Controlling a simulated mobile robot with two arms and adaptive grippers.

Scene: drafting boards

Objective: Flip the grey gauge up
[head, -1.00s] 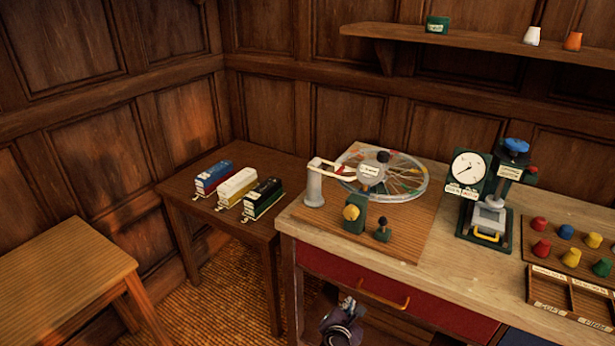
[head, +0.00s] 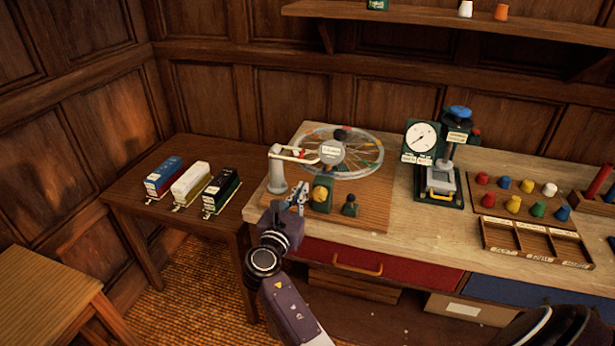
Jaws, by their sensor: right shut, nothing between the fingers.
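The gauge (head: 277,172) is a grey post with a pale arm, at the left of a wooden board on the workbench. Its arm (head: 298,153) reaches level to the right, with a small red part, toward the spoked wheel (head: 365,157). A white label (head: 331,152) sits by the wheel's hub. My right gripper (head: 298,192) is shut and empty, just right of the post's foot and below the arm. Whether it touches the post is not clear. A green block with a yellow knob (head: 320,194) is just right of the gripper. My left gripper is not in view.
A small green part with a dark knob (head: 350,205) stands further right. A dial stand (head: 420,136), several coloured knobs (head: 513,204) and a divided tray (head: 535,243) occupy the bench's right. Three labelled boxes (head: 190,181) lie on the side table. A shelf (head: 450,22) runs above.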

